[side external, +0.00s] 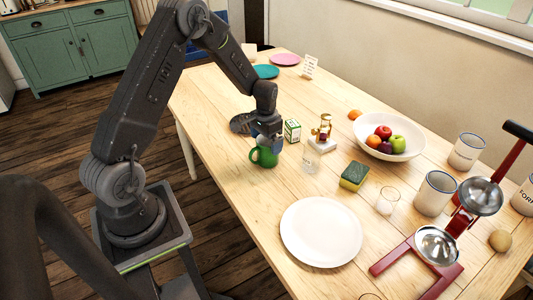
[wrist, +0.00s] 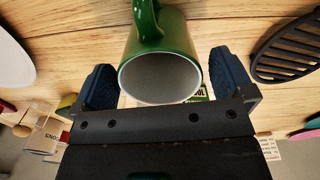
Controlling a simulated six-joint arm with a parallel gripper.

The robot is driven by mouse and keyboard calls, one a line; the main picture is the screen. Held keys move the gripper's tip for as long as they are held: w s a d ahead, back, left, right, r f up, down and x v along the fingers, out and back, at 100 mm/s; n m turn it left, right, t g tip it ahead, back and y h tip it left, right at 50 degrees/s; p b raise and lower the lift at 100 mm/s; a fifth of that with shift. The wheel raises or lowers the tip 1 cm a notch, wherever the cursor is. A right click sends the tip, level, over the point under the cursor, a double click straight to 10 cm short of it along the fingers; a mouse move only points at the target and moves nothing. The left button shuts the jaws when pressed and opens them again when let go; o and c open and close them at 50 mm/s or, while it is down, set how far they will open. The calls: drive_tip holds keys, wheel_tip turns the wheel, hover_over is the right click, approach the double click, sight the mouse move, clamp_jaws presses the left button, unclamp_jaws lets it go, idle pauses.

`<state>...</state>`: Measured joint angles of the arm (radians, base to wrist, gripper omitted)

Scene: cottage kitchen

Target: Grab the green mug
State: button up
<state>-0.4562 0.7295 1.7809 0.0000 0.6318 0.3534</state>
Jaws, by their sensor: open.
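The green mug (side external: 264,157) stands upright on the wooden table, with its handle towards the left in the side view. My gripper (side external: 267,137) is just above it, pointing down. In the wrist view the mug (wrist: 160,50) shows its pale grey inside, and its handle is at the top of the picture. My gripper (wrist: 160,88) is open, with one blue finger on each side of the mug's rim.
A small green-and-white box (side external: 292,130), a brass-coloured figure on a white base (side external: 322,138) and a small glass (side external: 310,162) stand close to the right. A dark slotted object (side external: 240,123) lies behind. A white plate (side external: 321,232), sponge (side external: 354,176) and fruit bowl (side external: 415,134) are farther off.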

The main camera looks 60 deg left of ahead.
sight(265, 159)
drive_tip(key=shift+f, duration=1.55)
drive_tip(key=shift+d, duration=0.1)
drive_tip(key=shift+c, duration=0.2)
drive_tip(key=c, duration=0.9)
